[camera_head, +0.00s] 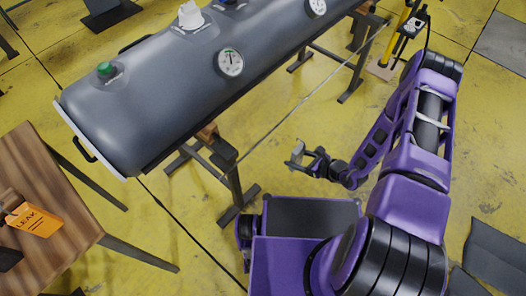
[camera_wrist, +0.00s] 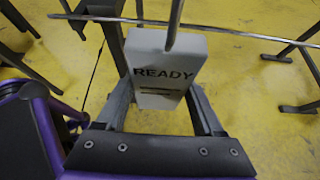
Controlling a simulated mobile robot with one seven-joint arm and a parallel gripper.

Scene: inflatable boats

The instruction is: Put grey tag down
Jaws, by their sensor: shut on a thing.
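The grey tag (camera_wrist: 165,72), printed "READY", is between the fingers of my gripper (camera_wrist: 163,112) in the wrist view. My gripper is shut on it. In the head view my gripper (camera_head: 298,157) is held out over the yellow floor, to the right of the trestle under the grey tube. The tag shows there only as a small grey shape and its print cannot be read. A thin rod or cord crosses the top of the tag in the wrist view.
A large grey inflatable tube (camera_head: 165,85) with gauges and valves lies on trestles (camera_head: 232,185). A wooden table (camera_head: 40,195) at the left holds an orange "LEAK" tag (camera_head: 36,219). A yellow pump (camera_head: 402,30) stands at the back right.

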